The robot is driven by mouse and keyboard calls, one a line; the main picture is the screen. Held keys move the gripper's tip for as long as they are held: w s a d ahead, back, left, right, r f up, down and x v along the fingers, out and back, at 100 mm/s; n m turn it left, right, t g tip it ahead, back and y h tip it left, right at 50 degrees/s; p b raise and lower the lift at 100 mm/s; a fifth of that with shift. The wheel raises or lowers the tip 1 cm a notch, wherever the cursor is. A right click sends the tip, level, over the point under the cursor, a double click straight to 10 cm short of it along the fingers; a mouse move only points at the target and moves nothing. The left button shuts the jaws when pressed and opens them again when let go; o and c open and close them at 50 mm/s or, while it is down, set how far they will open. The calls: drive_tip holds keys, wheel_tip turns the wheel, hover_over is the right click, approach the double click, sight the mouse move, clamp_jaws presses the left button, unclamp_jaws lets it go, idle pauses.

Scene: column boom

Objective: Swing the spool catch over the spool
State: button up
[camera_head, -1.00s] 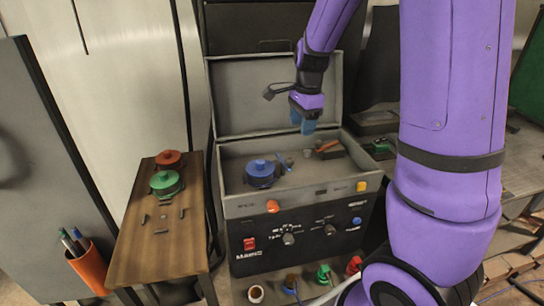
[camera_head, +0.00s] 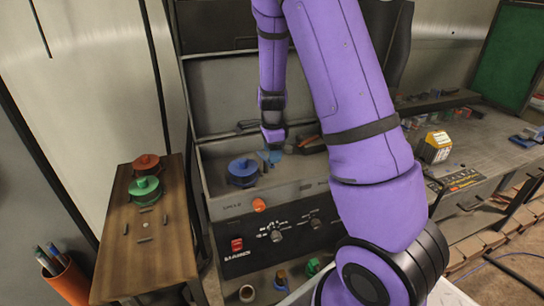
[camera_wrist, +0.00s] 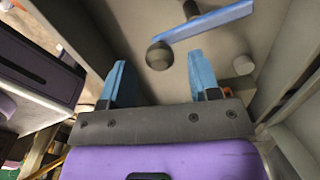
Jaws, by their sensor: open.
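The blue spool (camera_head: 242,171) sits in the open grey machine case, left of my gripper (camera_head: 271,154) in the head view. My gripper points down into the case, its blue fingers low beside the spool. In the wrist view my gripper (camera_wrist: 160,70) is open, with a dark round knob (camera_wrist: 159,55) seen between and just beyond the fingertips. A flat blue bar (camera_wrist: 212,22), which looks like the spool catch, extends from near the knob to the upper right. I cannot tell whether the fingers touch the knob. My fingers hide the catch in the head view.
The raised case lid (camera_head: 235,95) stands behind my gripper. A red spool (camera_head: 146,162) and a green spool (camera_head: 145,190) are on the wooden side table (camera_head: 150,260). A yellow box (camera_head: 434,147) stands on the right-hand bench. My upper arm covers the case's right part.

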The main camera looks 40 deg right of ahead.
drive_tip(key=shift+f, duration=0.95)
drive_tip(key=c, duration=0.9)
